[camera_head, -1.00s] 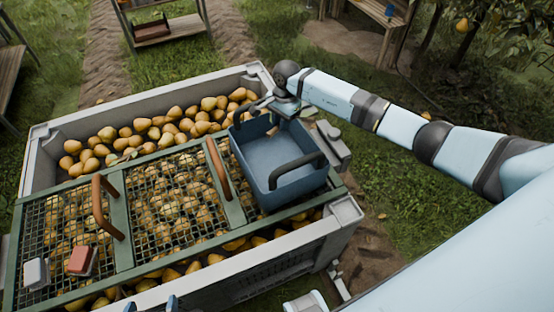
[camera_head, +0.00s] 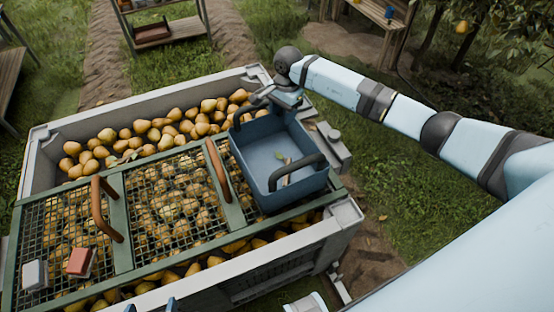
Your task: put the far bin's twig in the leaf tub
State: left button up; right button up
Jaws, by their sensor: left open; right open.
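The blue leaf tub (camera_head: 262,150) with dark handles stands on the right end of the big grey pear bin (camera_head: 52,135). A small green leaf-like piece (camera_head: 280,156) and a thin brownish piece (camera_head: 287,179), perhaps the twig, lie inside it. My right gripper (camera_head: 264,103) is over the tub's far rim, open, with nothing visible in it. A small leaf-like bit (camera_head: 123,157) lies among the pears in the far strip.
Green-framed mesh grids (camera_head: 120,235) with brown handles (camera_head: 106,208) cover much of the bin. A red block (camera_head: 81,262) and a grey block (camera_head: 35,274) lie on the left grid. Grass surrounds the bin; a wooden shelf (camera_head: 165,35) stands behind.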

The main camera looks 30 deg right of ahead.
notch_tip(320, 180, up, 10)
jog(key=d, duration=0.1)
jog(key=shift+w+f+b, duration=0.2)
jog(key=shift+f+b, duration=0.05)
jog(key=shift+b, duration=0.05)
